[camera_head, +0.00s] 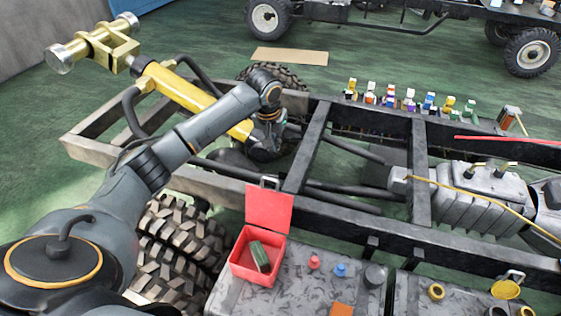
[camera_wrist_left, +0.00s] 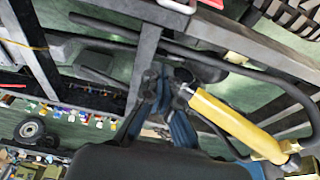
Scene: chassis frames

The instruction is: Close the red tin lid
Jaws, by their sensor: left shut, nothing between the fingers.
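The red tin (camera_head: 238,271) sits on a grey metal box at the lower middle of the head view. Its red lid (camera_head: 268,209) stands open and upright along the tin's far side. A dark green block (camera_head: 259,256) lies inside the tin. My left gripper (camera_head: 267,143) is over the chassis frame, beyond the lid and well apart from it. It is shut and empty; its fingers also show in the left wrist view (camera_wrist_left: 168,92). My right gripper is in neither view.
The dark chassis frame (camera_head: 421,175) runs across behind the tin. A yellow cylinder (camera_head: 178,88) lies near my left arm. A red bottle (camera_head: 314,262), a blue one (camera_head: 340,270) and an orange item (camera_head: 342,309) stand right of the tin. Several small coloured bottles line the far rail.

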